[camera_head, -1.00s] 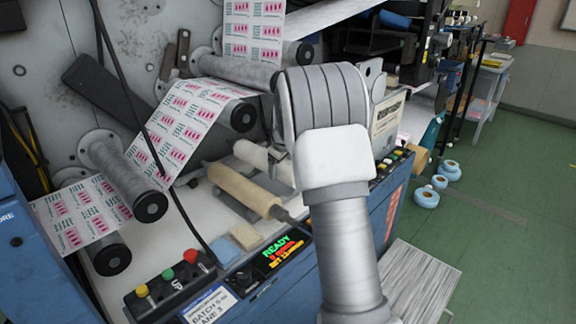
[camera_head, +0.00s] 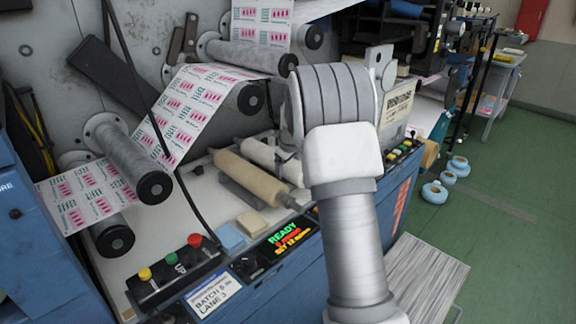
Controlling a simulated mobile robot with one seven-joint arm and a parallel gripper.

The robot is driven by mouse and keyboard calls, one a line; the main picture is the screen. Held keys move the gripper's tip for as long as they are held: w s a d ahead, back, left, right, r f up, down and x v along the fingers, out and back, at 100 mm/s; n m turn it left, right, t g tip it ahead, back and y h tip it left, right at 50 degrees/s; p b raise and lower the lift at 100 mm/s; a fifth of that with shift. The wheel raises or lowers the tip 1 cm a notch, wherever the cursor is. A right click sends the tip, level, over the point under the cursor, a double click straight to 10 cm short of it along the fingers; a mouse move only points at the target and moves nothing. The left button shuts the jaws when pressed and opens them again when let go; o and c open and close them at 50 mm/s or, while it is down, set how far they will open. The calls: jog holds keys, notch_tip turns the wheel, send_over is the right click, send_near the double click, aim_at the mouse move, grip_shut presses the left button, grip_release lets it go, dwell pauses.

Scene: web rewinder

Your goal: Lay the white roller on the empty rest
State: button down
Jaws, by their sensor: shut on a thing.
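The white roller (camera_head: 260,152) lies slantwise beside and behind the tan roller (camera_head: 250,178), roughly parallel to it. Its right part passes behind my arm. The tan roller lies on a grey rest (camera_head: 234,188) on the machine's white bed. I cannot tell whether the white roller touches a rest or hangs just above one, because the tan roller and my arm cover its underside. My arm and thick wrist stand upright in the right middle of the view and hide my gripper and its fingers.
A printed label web (camera_head: 190,110) runs over several grey rollers at the left. A button box (camera_head: 175,268), a blue block (camera_head: 229,237), a yellow block (camera_head: 252,223) and a lit display (camera_head: 285,240) line the front edge. Green floor (camera_head: 510,240) is open at the right.

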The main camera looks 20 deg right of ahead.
grip_release()
jog(key=shift+s+f, duration=0.1)
jog(key=shift+f, duration=0.05)
jog(key=p+v, duration=0.2)
jog(key=v, duration=1.5)
jog(key=shift+r, duration=0.3)
jog(key=shift+s+r, duration=0.1)
jog(key=s+a+r+m+y+p, duration=0.15)
jog(key=s+a+r+p, duration=0.35)
jog(key=s, duration=0.6)
jog(key=s+a+r+m+p, duration=0.2)
jog(key=s+a+r, duration=0.45)
jog(key=s, duration=0.55)
jog(key=s+a+f+m+p, duration=0.1)
jog(key=s+a+f+p, duration=0.1)
jog(key=s, duration=0.7)
jog(key=shift+s+a+f+m+p, duration=0.2)
jog(key=shift+s+a+m+p, duration=0.05)
jog(key=shift+a+m+p, duration=0.1)
